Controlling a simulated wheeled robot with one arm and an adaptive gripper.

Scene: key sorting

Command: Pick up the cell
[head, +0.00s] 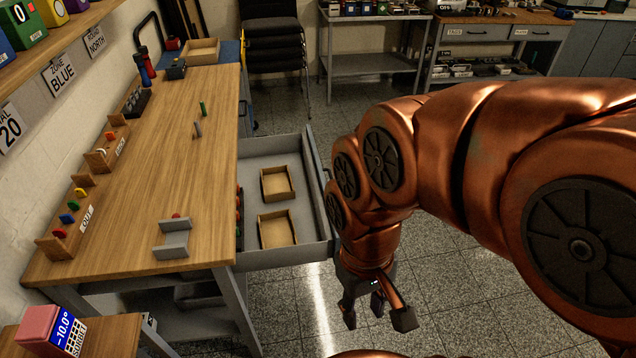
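I cannot tell which thing is the cell. A small green upright piece (203,108) and a small grey-brown upright piece (197,129) stand apart on the wooden workbench (170,165). A grey holder (173,245) with a small red piece behind it sits near the bench's front edge. My gripper (376,316) hangs over the floor, right of the bench and its open drawer. Its fingers are spread and nothing shows between them.
The grey drawer (325,238) juts out from the bench with two wooden trays (277,184) inside. Wooden racks (66,247) with coloured pieces line the wall side. A pink-topped box (52,330) stands at lower left. Stacked chairs (272,40) stand behind. Floor beyond the drawer is clear.

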